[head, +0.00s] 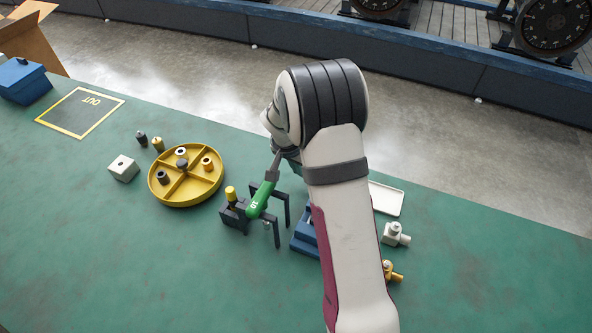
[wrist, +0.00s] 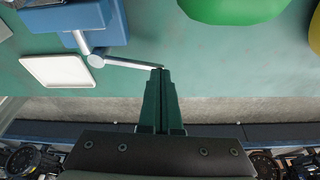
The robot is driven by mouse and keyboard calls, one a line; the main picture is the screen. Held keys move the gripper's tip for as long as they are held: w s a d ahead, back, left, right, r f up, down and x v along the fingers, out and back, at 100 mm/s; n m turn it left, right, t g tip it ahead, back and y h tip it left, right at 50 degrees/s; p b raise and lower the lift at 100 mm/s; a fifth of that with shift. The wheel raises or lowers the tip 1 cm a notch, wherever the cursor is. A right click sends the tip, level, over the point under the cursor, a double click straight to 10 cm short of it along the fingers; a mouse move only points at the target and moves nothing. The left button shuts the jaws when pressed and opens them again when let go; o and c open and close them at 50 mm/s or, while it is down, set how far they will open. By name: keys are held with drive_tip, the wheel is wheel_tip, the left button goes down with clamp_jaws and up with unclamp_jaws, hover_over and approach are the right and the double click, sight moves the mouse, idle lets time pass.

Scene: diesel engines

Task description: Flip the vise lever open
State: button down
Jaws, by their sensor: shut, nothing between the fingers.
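The blue vise (head: 304,240) stands on the green bench, partly hidden behind my arm in the head view. In the wrist view, the vise (wrist: 112,24) is at the upper left. Its silver lever (wrist: 128,63) runs from a round pivot on the vise toward the right. My gripper (wrist: 161,72) is shut and empty, with its dark green fingers side by side. Its fingertips are at the lever's free end; I cannot tell whether they touch. In the head view my arm hides the lever and most of the gripper.
A green-handled tool (head: 262,196) rests in a dark stand (head: 234,219) left of the vise. A white tray (wrist: 57,71) lies beside the vise. A yellow divided dish (head: 187,202) is farther left. Small fittings (head: 395,235) stand right of my arm.

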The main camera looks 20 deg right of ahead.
drive_tip(key=w+d+m, duration=0.2)
drive_tip(key=m, duration=0.1)
drive_tip(key=shift+d+m+g+h, duration=0.2)
drive_tip(key=shift+m+g+h, duration=0.1)
drive_tip(key=shift+g, duration=0.1)
drive_tip(key=d+m, duration=0.1)
drive_tip(key=w+d+m, duration=0.1)
drive_tip(key=shift+d+m+g, duration=0.15)
drive_tip(key=shift+m+g, duration=0.25)
drive_tip(key=shift+w+d+m+g, duration=0.15)
drive_tip(key=shift+d+m+g, duration=0.15)
drive_tip(key=shift+d+m, duration=0.5)
drive_tip(key=a+r, duration=0.7)
drive_tip(key=r, duration=0.3)
drive_tip(key=shift+r, duration=0.2)
drive_tip(key=shift+w, duration=0.1)
